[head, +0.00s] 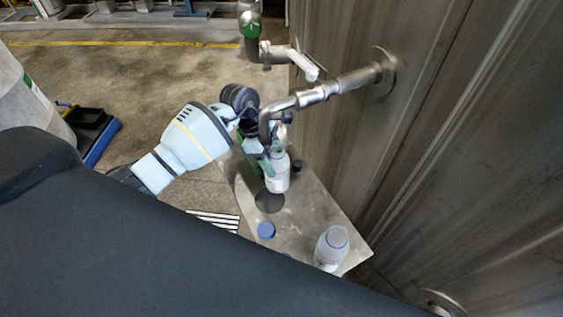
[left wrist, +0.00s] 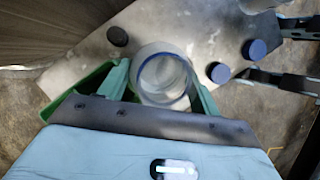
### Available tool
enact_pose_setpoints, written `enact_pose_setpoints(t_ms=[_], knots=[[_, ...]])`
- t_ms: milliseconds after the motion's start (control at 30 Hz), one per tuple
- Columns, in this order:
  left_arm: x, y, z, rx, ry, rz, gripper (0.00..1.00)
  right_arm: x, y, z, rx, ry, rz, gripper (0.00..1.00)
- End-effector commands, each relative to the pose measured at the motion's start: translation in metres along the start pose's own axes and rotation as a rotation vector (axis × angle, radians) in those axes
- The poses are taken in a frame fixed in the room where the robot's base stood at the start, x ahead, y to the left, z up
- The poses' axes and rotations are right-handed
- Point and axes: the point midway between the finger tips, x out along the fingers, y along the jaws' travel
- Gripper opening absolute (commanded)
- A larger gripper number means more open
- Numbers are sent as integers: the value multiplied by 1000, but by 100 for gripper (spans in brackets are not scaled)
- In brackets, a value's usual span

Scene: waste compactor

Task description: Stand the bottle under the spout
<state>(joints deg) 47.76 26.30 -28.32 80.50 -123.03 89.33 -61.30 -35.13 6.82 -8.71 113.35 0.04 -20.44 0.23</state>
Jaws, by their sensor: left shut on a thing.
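My left gripper (head: 262,152) is shut on a clear bottle with a white label (head: 278,178). The bottle is upright or nearly so over the metal shelf (head: 308,207). In the left wrist view the bottle's round open top (left wrist: 163,75) shows between the two green fingers. The bent metal spout (head: 266,127) comes from the wall and turns down just above the gripper and bottle. Whether the bottle's mouth is exactly under it, or its base touches the shelf, I cannot tell. My right gripper (left wrist: 268,50) shows at the right edge of the left wrist view, its dark fingers apart.
A blue cap (head: 266,230) and a black cap (head: 297,165) lie there too. A second, capped bottle (head: 332,247) stands at the near end. The steel wall (head: 430,110) borders the shelf on the right.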

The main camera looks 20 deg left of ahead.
Motion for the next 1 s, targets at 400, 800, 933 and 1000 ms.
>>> enact_pose_setpoints(t_ms=[400,800,933,1000], knots=[[16,0,-3,4,9,-1,29,2,-4,11,10,-20,-4,0],[20,0,-4,5,9,-2,83,3,-4,12,15,-20,-3,0],[20,0,-4,5,9,-2,85,3,-4,12,12,-19,-3,0],[20,0,-4,5,8,-2,85,3,-3,12,9,-19,-3,0]])
